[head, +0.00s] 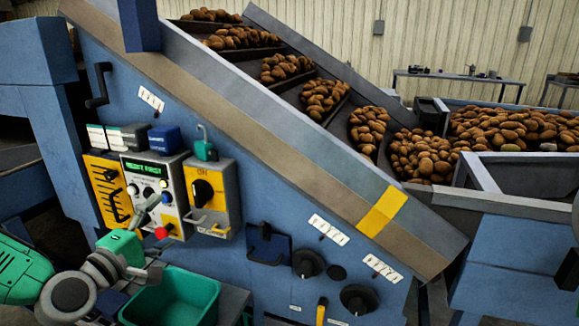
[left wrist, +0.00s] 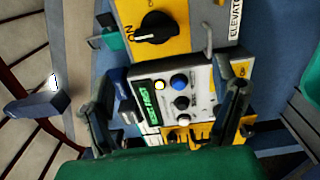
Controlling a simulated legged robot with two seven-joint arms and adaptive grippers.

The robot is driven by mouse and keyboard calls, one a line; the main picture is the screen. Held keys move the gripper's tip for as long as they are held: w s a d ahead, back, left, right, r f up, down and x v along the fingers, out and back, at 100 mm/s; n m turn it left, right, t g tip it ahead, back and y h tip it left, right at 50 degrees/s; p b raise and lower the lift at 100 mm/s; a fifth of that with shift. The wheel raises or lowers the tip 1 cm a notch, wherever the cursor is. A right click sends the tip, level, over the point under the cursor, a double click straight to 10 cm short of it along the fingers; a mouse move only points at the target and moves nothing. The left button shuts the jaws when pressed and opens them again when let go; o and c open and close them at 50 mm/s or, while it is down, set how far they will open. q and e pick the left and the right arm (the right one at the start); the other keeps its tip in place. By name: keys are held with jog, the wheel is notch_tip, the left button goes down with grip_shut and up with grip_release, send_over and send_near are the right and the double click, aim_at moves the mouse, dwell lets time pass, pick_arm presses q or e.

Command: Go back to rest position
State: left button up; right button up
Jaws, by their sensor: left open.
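My left gripper (head: 152,236) is at the lower left of the head view, in front of the control boxes. Its fingers are spread apart with nothing between them. In the left wrist view the open fingers (left wrist: 168,105) frame the white control box (left wrist: 197,75), which has a green display and several round knobs. I cannot tell if a finger touches the box. The head view also shows this white box (head: 142,170), with a red button near its foot. My right gripper is not in view.
A yellow box with a black rotary switch (head: 203,190) hangs right of the white box. A yellow slider panel (head: 103,165) is on its left. A green bin (head: 205,283) lies below my gripper. The blue grader (head: 280,190) stands close ahead, with potatoes (head: 325,95) on its sloped conveyor.

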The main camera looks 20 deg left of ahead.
pick_arm(q)
jog(key=s+d+f+m+g+h, duration=0.1)
jog(key=s+d+f+m+g, duration=0.4)
jog(key=f, duration=0.5)
jog(key=s+d+f+m+g+h, duration=0.1)
jog(key=s+d+f+m+g, duration=0.4)
jog(key=f, duration=0.5)
jog(key=s+f+m+g+y, duration=0.1)
jog(key=s+f+m+g, duration=0.2)
jog(key=s, duration=0.6)
jog(key=s+d+f+m+g+y, duration=0.1)
jog(key=s+f+m+g+y, duration=0.1)
jog(key=s+f+m+g, duration=0.2)
jog(key=s+f+m, duration=0.1)
jog(key=s+f, duration=0.2)
jog(key=s, duration=0.2)
jog(key=shift+s, duration=0.15)
